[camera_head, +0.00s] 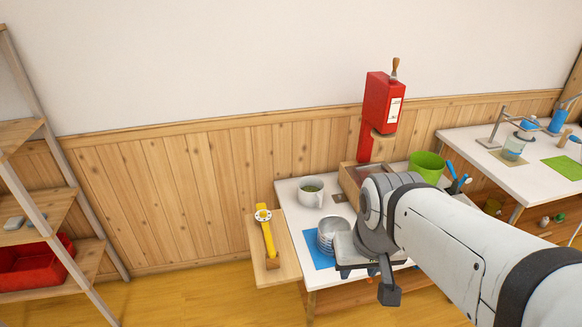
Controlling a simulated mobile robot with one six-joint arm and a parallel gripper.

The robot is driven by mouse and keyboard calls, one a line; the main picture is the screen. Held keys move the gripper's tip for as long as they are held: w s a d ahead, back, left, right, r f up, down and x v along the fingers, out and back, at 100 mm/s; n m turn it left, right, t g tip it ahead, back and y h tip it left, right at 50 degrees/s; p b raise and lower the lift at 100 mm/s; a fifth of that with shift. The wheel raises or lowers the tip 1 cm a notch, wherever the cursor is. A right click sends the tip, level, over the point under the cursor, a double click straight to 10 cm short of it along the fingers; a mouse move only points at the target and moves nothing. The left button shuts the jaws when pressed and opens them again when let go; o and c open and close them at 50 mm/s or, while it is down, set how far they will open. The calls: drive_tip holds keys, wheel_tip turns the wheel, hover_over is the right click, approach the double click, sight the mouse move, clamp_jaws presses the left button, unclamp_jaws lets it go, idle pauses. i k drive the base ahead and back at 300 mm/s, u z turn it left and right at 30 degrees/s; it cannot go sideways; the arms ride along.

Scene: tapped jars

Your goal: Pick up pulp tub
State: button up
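No label names the pulp tub, so I cannot tell for certain which vessel it is. A bright green open tub (427,165) stands at the back right, beyond my arm. A ribbed grey vessel (329,232) stands on a blue mat, partly hidden by my arm. My gripper (389,294) is low over the table's front edge, in front of these vessels. Its fingers are mostly hidden, and I see nothing held.
A red dispenser (380,105) rises over a wooden box (350,180) at the back. A second white table (480,158) stands right; a shelf (40,205) stands left. The floor between is clear.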

sight(310, 188)
drive_tip(key=z, duration=0.15)
drive_tip(key=i, duration=0.95)
drive_tip(key=u, duration=0.05)
